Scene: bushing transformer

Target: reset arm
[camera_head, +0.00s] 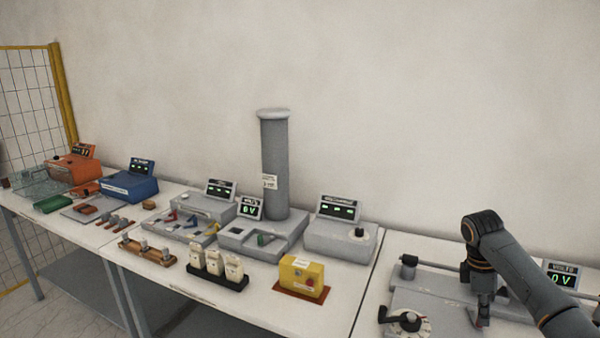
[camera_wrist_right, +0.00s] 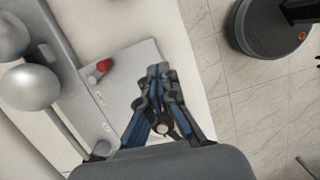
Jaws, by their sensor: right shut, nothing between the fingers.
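My right arm comes in from the right in the head view and bends down over the right-hand table. Its gripper (camera_head: 479,316) points down above the grey apparatus (camera_head: 430,292) there. In the right wrist view the fingers of the right gripper (camera_wrist_right: 158,72) are together at the tips with nothing between them. A grey plate with a red knob (camera_wrist_right: 104,66) lies below and to the left of the fingers. I cannot tell whether the gripper touches anything. My left gripper is in neither view.
A round dial (camera_head: 406,321) and a "0 V" display (camera_head: 562,278) are on the right-hand table. A tall grey column (camera_head: 274,165), a yellow box (camera_head: 301,276) and a blue box (camera_head: 129,186) stand left. In the wrist view, tiled floor (camera_wrist_right: 245,115) lies right.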

